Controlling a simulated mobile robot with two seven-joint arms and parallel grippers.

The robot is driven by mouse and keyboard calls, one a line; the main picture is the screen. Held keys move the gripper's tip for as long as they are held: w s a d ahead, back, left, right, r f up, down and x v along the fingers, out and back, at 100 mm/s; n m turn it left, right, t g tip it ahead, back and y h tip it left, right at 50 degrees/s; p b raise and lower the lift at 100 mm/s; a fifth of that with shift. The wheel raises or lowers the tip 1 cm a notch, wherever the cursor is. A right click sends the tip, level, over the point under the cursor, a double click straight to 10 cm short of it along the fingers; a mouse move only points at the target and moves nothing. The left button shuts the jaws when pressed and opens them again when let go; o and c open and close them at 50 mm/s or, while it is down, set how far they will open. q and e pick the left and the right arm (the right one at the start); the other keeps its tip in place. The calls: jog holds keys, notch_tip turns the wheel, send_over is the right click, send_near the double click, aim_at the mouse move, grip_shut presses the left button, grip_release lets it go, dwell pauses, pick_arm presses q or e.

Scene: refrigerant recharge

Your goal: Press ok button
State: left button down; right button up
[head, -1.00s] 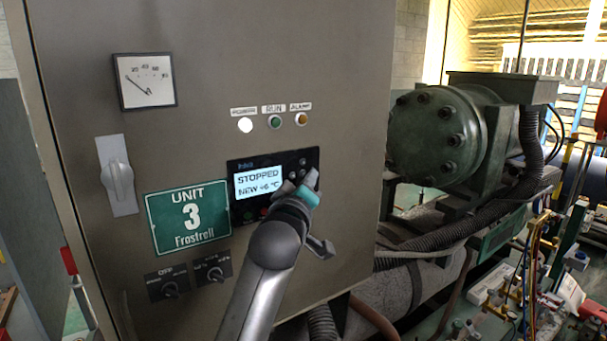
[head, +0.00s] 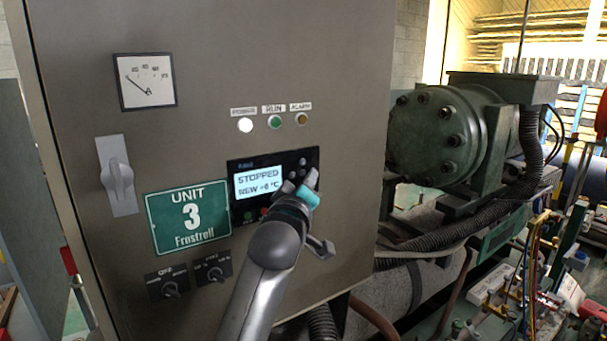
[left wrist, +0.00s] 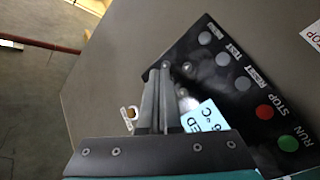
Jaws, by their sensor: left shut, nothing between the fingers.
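The control panel (head: 245,208) is a black plate on the grey cabinet door. Its lit display (head: 258,183) reads STOPPED and NEW, with a temperature that looks like +6 °C. My left gripper (head: 299,184) is shut and empty, in front of the panel's right part, where small keys (head: 302,163) show. In the left wrist view its fingertips (left wrist: 165,70) are over the panel's edge by small round metallic keys (left wrist: 187,68). I cannot tell whether they touch one, and no OK label is legible. A red STOP button (left wrist: 264,112) and a green RUN button (left wrist: 288,143) show. My right gripper is out of view.
Below the panel are two rotary switches (head: 170,286); left of it are a green UNIT 3 sign (head: 190,216) and a grey handle (head: 118,180). A green compressor (head: 440,135) with pipes and hoses stands right of the cabinet. Lamps sit above the panel.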

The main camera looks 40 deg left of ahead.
pick_arm(q)
jog(key=shift+a, duration=0.15)
dwell(0.4)
jog(key=shift+w+a, duration=0.15)
jog(key=shift+a, duration=0.1)
jog(key=shift+w+a+p, duration=0.15)
jog(key=shift+a+p, duration=0.2)
dwell(0.6)
jog(key=shift+d, duration=0.15)
jog(key=shift+s+d+p, duration=0.3)
jog(key=shift+s+d, duration=0.05)
jog(key=shift+d, duration=0.25)
jog(key=shift+s+d+p, duration=0.15)
jog(key=shift+s+d, duration=0.15)
jog(key=shift+d, duration=0.45)
jog(key=shift+s+d+p, duration=0.15)
jog(key=shift+s+d, duration=0.2)
jog(key=shift+d, duration=0.45)
jog(key=shift+s+d+p, duration=0.15)
jog(key=shift+s+d, duration=0.15)
jog(key=shift+d, duration=0.45)
